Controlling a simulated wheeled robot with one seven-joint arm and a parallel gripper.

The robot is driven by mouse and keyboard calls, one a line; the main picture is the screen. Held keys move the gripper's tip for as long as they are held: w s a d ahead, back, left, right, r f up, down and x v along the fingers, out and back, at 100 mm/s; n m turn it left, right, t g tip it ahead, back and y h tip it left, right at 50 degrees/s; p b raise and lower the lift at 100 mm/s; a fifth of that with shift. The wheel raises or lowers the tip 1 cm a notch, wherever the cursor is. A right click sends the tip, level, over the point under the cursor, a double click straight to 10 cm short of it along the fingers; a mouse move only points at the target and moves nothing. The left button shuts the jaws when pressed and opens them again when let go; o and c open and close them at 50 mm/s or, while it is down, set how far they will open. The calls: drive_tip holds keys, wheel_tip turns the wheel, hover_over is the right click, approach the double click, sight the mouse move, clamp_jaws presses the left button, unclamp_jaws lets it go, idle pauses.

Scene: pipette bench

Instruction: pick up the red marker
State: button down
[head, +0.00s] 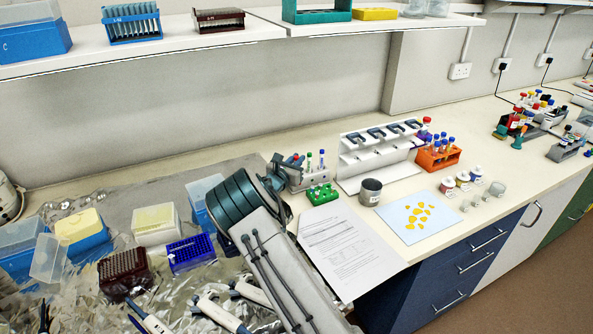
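I cannot make out the red marker for certain in the head view. My arm reaches up from the bottom middle over the bench. What seems to be my gripper (286,164) is small and dark at the arm's far end, beside a grey rack (312,181) with several capped tubes. A small reddish spot shows near there, but I cannot tell what it belongs to. My gripper's fingertips are too small and partly hidden, so I cannot tell whether they are open or shut.
A green rack (321,195), a white pipette stand (372,178), a dark grey cup (371,191) and an orange tube rack (439,158) stand nearby. A printed sheet (345,250) lies in front. Boxes and pipettes crowd the foil at left. A shelf (180,52) runs above.

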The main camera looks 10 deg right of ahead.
wheel_tip(320, 180, up, 10)
drive_tip(key=shift+b, duration=1.1)
drive_tip(key=shift+r, duration=0.1)
